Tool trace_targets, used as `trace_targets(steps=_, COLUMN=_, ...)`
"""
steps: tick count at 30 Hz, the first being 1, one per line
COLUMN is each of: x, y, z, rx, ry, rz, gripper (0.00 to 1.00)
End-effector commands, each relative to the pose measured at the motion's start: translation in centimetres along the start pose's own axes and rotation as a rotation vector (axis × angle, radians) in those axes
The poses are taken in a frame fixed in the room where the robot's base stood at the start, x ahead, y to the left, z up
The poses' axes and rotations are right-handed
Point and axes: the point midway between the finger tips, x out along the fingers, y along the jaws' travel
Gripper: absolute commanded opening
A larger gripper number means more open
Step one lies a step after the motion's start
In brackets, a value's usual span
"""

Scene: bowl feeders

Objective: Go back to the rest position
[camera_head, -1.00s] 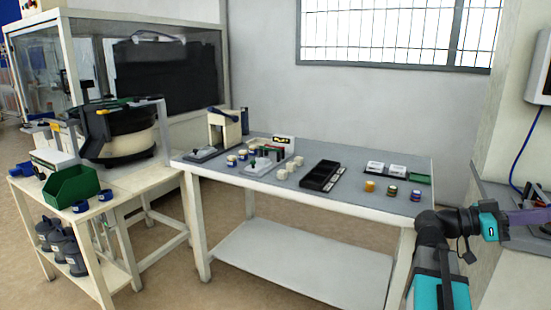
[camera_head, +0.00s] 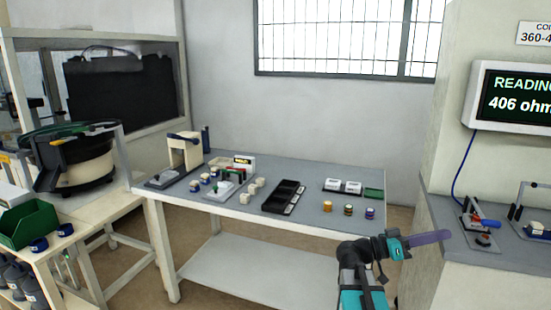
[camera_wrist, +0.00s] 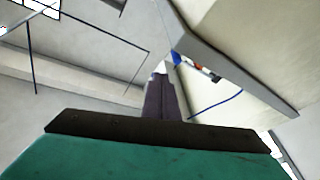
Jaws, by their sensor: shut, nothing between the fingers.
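My gripper (camera_head: 446,236) shows at the lower right of the head view, with purple fingers pointing right. It is in front of the grey-topped work table and to the left of the right-hand counter. In the wrist view the fingers (camera_wrist: 161,97) lie side by side, shut, with nothing held. My arm is bent at the elbow below the table's front right corner.
The work table (camera_head: 330,165) holds a black tray (camera_head: 283,196), coloured cylinders (camera_head: 348,209) and white blocks. A bowl feeder (camera_head: 75,160) and a green bin (camera_head: 28,222) stand left. A counter (camera_head: 440,210) with a fixture and a display (camera_head: 515,97) are right.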

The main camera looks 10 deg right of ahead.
Motion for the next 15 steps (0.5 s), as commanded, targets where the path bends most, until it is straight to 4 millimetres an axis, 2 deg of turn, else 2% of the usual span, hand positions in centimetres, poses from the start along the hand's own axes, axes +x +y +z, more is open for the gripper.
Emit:
trace_targets(steps=8, x=-3.5, y=-2.6, z=3.2, rx=-0.103, ry=-0.068, rz=-0.120, gripper=0.00)
trace_targets(steps=15, x=-6.9, y=-4.3, z=7.5, rx=-0.222, ry=-0.149, rz=-0.228, gripper=0.00)
